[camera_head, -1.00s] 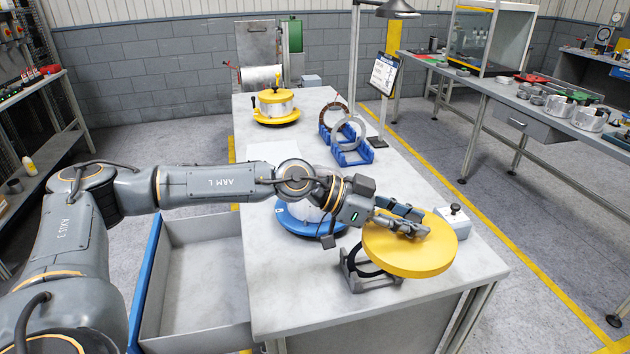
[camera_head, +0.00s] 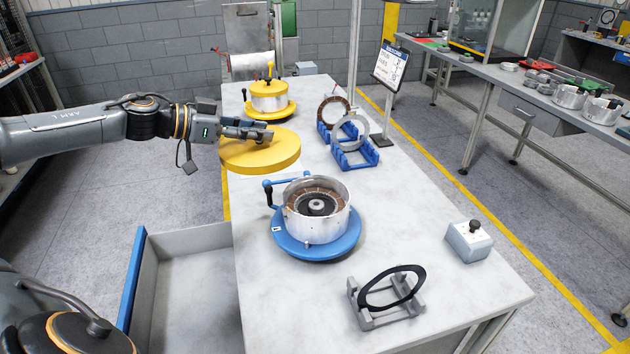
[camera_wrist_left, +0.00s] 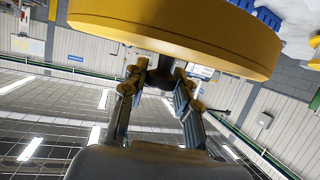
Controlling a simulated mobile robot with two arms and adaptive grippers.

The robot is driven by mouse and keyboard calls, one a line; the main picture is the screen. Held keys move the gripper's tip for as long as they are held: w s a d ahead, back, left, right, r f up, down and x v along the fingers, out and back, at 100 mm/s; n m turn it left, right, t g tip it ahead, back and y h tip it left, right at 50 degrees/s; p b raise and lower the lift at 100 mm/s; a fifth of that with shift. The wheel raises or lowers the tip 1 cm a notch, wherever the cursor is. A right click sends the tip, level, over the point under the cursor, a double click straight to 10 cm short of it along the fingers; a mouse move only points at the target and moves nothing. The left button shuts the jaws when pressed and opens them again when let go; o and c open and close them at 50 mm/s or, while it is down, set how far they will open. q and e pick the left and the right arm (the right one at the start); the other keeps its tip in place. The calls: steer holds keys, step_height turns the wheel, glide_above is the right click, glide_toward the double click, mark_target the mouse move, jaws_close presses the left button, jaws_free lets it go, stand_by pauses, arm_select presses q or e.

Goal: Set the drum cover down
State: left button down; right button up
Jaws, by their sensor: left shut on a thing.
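The drum cover (camera_head: 268,155) is a yellow round disc. My left gripper (camera_head: 262,133) is shut on it, at a grip on its top side that the fingers partly hide. The cover is roughly level over the left edge of the table, between the blue-based drum and the yellow-based drum. I cannot tell whether it touches the table. In the left wrist view the cover (camera_wrist_left: 180,32) fills the top, with the fingers (camera_wrist_left: 160,85) reaching to it. The open metal drum (camera_head: 318,212) on its blue base (camera_head: 330,249) shows its inner rings. My right gripper is not in view.
A grey stand with a black ring (camera_head: 392,290) and a grey button box (camera_head: 468,241) stand at the table's front right. Blue holders (camera_head: 356,158) with rings stand behind. A yellow-based drum (camera_head: 268,97) stands at the back. The table (camera_head: 420,215) is bare right of the blue-based drum.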

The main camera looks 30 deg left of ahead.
mark_target(295, 139)
arm_select(q)
steer(key=w+d+p, duration=0.1)
steer(key=d+p, duration=0.1)
steer(key=w+d+f+p, duration=0.1)
steer(key=w+d+p, duration=0.1)
steer(key=w+d+f+p, duration=0.1)
steer(key=w+d+p, duration=0.1)
steer(key=shift+w+f, duration=0.15)
steer(key=shift+w, duration=0.05)
steer(key=w+d+f, duration=0.1)
steer(key=f, duration=0.2)
steer(key=w+d+f, duration=0.1)
steer(key=f, duration=0.2)
steer(key=w+d+f+p, duration=0.1)
steer(key=f, duration=0.2)
steer(key=shift+w+f, duration=0.15)
steer(key=shift+f, duration=0.3)
steer(key=shift+f, duration=0.15)
steer(key=shift+f, duration=0.4)
steer(key=c, duration=1)
jaws_free()
